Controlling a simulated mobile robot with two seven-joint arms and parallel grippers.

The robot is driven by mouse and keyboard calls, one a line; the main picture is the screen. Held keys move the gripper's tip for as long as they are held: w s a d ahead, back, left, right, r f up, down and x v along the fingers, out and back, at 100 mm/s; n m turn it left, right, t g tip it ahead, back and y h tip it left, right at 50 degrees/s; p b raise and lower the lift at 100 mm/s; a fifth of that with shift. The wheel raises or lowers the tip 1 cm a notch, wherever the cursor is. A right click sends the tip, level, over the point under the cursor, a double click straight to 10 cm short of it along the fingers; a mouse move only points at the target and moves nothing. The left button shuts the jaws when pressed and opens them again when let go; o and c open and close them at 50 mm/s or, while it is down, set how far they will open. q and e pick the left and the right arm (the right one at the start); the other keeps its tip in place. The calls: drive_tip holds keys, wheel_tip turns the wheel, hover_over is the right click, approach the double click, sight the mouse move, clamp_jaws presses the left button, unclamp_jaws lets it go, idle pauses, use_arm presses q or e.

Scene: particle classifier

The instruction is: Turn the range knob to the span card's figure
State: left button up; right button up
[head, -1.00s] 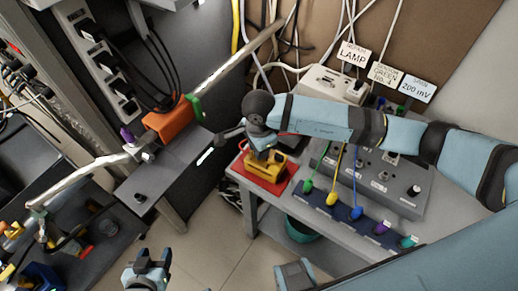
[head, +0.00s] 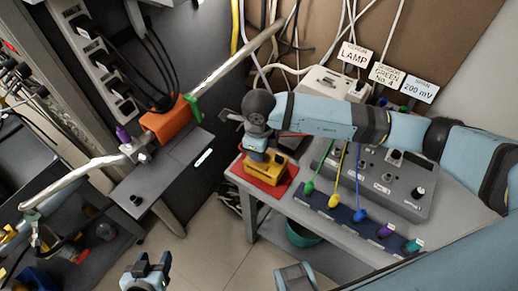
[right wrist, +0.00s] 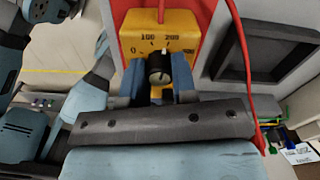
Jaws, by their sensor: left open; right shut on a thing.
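The yellow meter box (head: 265,172) sits on a red mat (head: 249,178) at the near left corner of the grey bench. In the right wrist view its yellow face (right wrist: 185,40) shows a scale reading 0, 100, 200 and a last, partly unclear figure. My right gripper (right wrist: 160,82) is shut on the black range knob (right wrist: 159,66), one finger on each side. I cannot tell for sure which figure the knob points to. The span card (head: 418,88) at the back of the bench reads 200 mV. My left gripper (head: 148,268) is open and empty, low over the floor.
A grey control panel (head: 385,180) and a row of coloured plugs (head: 335,205) occupy the bench right of the box. Two other cards stand behind, one reading LAMP (head: 354,56). A red lead (right wrist: 247,80) hangs beside my right gripper.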

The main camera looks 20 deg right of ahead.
drive_tip(key=shift+m, duration=0.6)
drive_tip(key=o, duration=0.9)
drive_tip(key=shift+o, duration=0.2)
wheel_tip(320, 180, up, 14)
drive_tip(key=shift+f, duration=0.1)
